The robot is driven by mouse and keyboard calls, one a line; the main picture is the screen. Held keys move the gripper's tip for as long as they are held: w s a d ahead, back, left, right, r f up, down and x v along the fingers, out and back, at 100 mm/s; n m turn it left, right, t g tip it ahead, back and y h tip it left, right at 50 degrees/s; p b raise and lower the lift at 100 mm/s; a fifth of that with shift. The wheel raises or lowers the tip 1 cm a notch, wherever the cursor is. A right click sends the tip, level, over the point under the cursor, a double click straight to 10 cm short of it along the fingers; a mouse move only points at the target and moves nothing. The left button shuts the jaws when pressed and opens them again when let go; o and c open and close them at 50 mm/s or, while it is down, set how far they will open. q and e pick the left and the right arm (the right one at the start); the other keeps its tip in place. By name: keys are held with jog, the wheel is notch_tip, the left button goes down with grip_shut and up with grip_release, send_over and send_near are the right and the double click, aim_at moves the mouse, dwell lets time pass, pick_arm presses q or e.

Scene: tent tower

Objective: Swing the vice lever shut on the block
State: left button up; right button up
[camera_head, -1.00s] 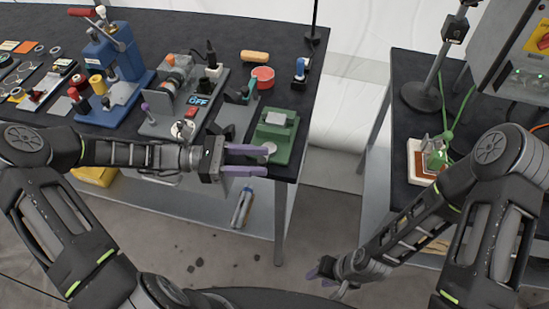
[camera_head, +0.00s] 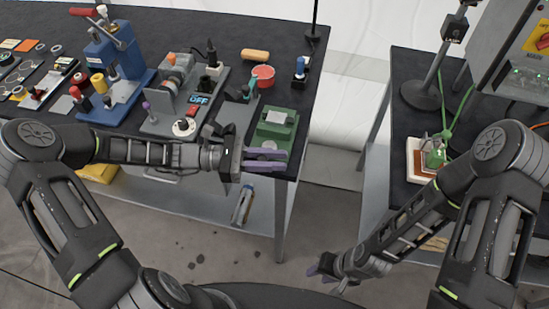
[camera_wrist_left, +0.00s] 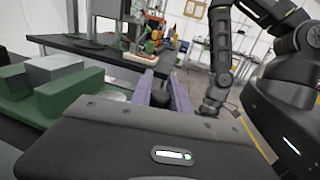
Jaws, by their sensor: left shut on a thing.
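The green vice (camera_head: 272,135) stands at the bench's right front corner with a grey block (camera_head: 278,117) on top. Both also show at the left of the left wrist view, the vice (camera_wrist_left: 25,108) and the block (camera_wrist_left: 54,68). A pale round part (camera_head: 269,145) shows at the vice's front, just behind my fingers. My left gripper (camera_head: 284,161) is at the vice's front edge, its purple fingers shut on a dark round piece, apparently the vice lever's grip (camera_wrist_left: 160,98). The rest of the lever is hidden. My right gripper (camera_head: 316,270) hangs low and away; its opening is unclear.
A grinder-like machine (camera_head: 175,95), a blue press (camera_head: 112,65) and a red round container (camera_head: 263,75) stand on the dark bench. A gap of floor (camera_head: 328,175) separates it from the right table (camera_head: 398,180), which holds a green-topped fixture (camera_head: 434,155).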

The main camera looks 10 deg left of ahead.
pick_arm(q)
grip_shut()
dwell(0.4)
dwell(0.5)
jog(key=shift+a+m+g, duration=0.1)
jog(key=shift+m+g, duration=0.2)
jog(key=shift+g, duration=0.2)
jog(key=shift+a, duration=0.15)
jog(key=o, duration=0.7)
grip_release()
